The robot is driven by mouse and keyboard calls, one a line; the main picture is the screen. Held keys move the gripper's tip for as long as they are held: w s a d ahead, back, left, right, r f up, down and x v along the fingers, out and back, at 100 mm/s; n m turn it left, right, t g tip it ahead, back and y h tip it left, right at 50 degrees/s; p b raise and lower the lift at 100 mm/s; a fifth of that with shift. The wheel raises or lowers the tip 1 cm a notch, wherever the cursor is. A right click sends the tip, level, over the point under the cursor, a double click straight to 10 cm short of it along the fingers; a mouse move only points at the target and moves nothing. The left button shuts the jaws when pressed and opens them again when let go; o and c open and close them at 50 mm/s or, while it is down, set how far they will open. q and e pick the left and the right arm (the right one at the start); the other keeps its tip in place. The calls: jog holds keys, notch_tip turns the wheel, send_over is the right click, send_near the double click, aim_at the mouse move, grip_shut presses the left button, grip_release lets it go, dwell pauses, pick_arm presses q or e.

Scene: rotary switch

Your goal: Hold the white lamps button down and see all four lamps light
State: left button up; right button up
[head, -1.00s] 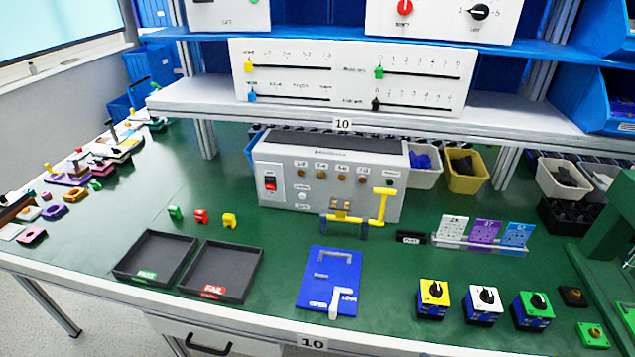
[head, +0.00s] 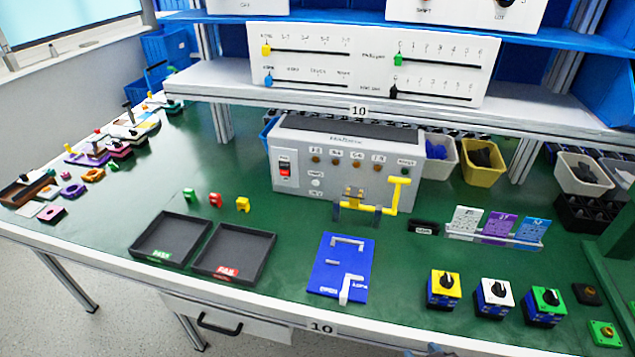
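A grey test box (head: 347,152) stands on the green bench under the shelf. Its front has a red rocker switch (head: 285,169) at left and a row of four small amber-brown lamps (head: 337,162), which look dark. A small white button (head: 316,182) sits below the leftmost lamp; its label is too small to read. A second small pale round part (head: 316,193) is just under it. A green-black round part (head: 405,172) is at the right end of the row. Nothing touches the white button. Neither gripper is recognisable in view.
A yellow lever and clamp (head: 378,208) stand before the box's right half. A small grey-blue part (head: 432,350), unclear, shows at the bottom edge. The shelf (head: 200,82) overhangs behind.

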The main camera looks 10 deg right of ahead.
jog(key=shift+c, duration=0.3)
grip_shut()
dwell(1.6)
